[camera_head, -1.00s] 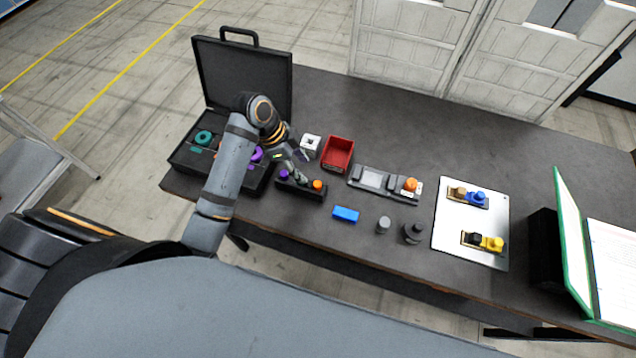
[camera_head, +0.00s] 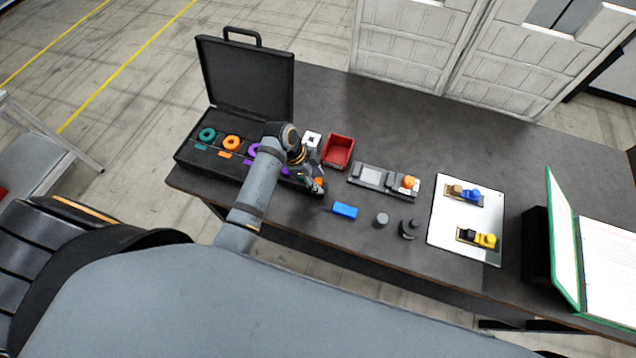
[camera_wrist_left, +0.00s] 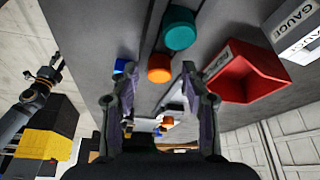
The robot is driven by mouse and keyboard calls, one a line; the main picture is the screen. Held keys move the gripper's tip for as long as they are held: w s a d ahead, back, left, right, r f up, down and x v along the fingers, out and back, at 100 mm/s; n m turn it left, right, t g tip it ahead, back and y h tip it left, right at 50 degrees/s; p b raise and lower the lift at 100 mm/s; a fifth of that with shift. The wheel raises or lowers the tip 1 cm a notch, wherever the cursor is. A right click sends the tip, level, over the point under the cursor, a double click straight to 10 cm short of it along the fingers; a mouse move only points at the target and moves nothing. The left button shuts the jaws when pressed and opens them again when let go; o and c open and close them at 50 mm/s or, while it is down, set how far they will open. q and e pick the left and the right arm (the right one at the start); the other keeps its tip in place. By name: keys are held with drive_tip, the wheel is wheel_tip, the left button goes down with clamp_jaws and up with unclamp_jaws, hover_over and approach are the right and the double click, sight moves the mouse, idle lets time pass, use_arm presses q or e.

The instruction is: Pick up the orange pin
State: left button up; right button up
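The orange pin (camera_head: 319,181) stands at the right end of a small dark rack on the table, largely covered by my left gripper in the head view. In the left wrist view the orange pin (camera_wrist_left: 159,68) shows its round top beyond and between my fingertips. My left gripper (camera_wrist_left: 155,85) is open and empty, its two fingers apart. In the head view my left gripper (camera_head: 316,190) is over the right end of the rack. A teal round top (camera_wrist_left: 179,28) is beside the orange pin. My right gripper (camera_wrist_left: 48,74) shows small at the left of the wrist view, its opening unclear.
A red bin (camera_head: 338,152) and a white gauge block (camera_head: 312,139) stand behind the rack. A blue block (camera_head: 345,211) lies in front to the right. A grey fixture (camera_head: 375,177) carries another orange piece. An open case (camera_head: 246,78) with colored rings is at left.

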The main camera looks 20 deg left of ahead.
use_arm(q)
drive_tip(key=c, duration=0.7)
clamp_jaws()
use_arm(e)
drive_tip(key=shift+a, duration=0.45)
use_arm(q)
drive_tip(key=shift+r, duration=0.1)
